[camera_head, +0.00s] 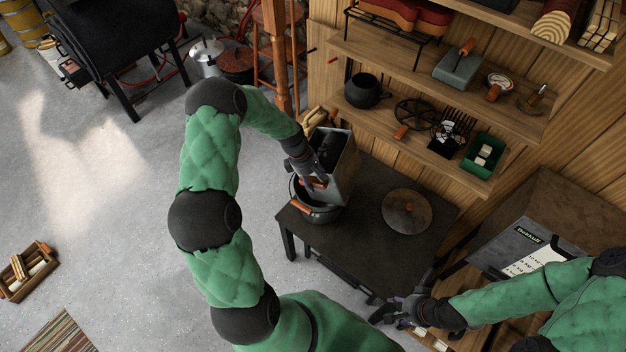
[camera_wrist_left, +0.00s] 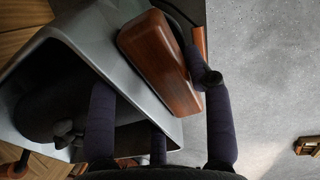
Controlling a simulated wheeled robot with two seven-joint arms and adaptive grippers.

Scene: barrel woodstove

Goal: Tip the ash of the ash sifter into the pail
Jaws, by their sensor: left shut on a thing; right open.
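The ash sifter (camera_head: 345,168) is a grey metal box with a wooden handle, steeply tilted above the dark table. My left gripper (camera_head: 314,182) is shut on its handle (camera_wrist_left: 160,62), which shows between the dark fingers in the left wrist view. The pail (camera_head: 318,214) is a dark round vessel with a thin bail, standing on the table directly under the sifter. The sifter and my gripper hide much of its mouth, and I cannot tell whether they touch. No falling ash is visible. My right gripper (camera_head: 397,309) is open and empty near the table's front right.
A round lid (camera_head: 407,211) with a wooden knob lies on the dark table (camera_head: 365,245), right of the pail. Wall shelves (camera_head: 440,90) behind hold a black pot (camera_head: 362,91), a trivet and a green box (camera_head: 483,156). A black stove (camera_head: 105,40) stands far left. Open floor lies left.

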